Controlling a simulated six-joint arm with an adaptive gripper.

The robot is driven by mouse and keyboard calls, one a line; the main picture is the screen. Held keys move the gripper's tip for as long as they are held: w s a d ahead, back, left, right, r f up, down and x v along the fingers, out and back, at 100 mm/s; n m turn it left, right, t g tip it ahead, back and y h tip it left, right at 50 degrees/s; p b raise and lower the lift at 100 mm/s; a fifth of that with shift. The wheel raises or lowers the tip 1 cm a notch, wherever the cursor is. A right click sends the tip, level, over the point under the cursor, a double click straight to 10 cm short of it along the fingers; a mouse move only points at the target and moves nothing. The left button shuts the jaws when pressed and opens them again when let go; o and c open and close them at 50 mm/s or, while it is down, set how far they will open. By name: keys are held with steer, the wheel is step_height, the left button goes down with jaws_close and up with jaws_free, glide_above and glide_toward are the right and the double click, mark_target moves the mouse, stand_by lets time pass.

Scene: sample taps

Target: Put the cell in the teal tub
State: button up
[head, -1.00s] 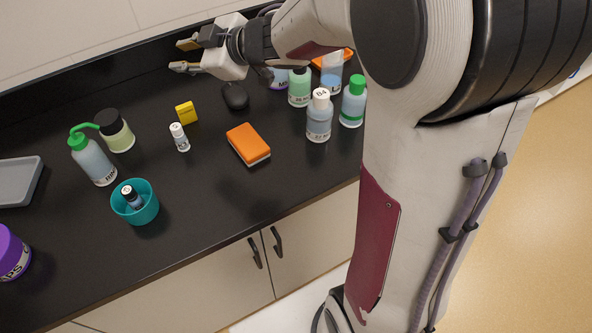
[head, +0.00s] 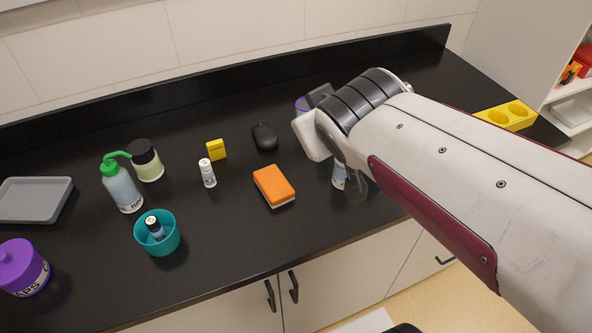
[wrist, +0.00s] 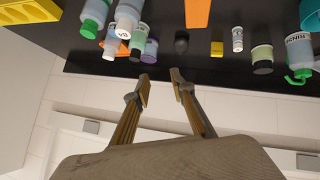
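The teal tub (head: 140,240) stands near the front edge of the bench, left of centre. I cannot tell for sure which thing is the cell; a small yellow block (head: 216,150) and a small white vial (head: 207,173) stand behind and right of the tub. The wrist view shows the yellow block (wrist: 217,48), the vial (wrist: 238,38) and part of the tub (wrist: 311,14). My gripper (wrist: 161,88) is open and empty, away from them; my arm mostly hides it in the head view.
An orange sponge (head: 273,184) and a black mouse (head: 264,136) lie mid-bench. A green-nozzled wash bottle (head: 122,187), a dark-lidded jar (head: 147,161), a grey tray (head: 35,200) and a purple tub (head: 22,268) are left. Several bottles stand right, mostly behind my arm. A wall closes the back.

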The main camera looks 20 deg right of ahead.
steer(key=s+a+f+g+y, duration=0.1)
steer(key=s+a+f, duration=0.1)
steer(key=s, duration=0.5)
steer(key=s+a+f+m+g+y, duration=0.1)
steer(key=s+a+f+g, duration=0.1)
steer(key=s, duration=0.5)
steer(key=shift+s+a+f+g+y, duration=0.3)
steer(key=shift+a+f, duration=0.4)
steer(key=shift+a, duration=0.45)
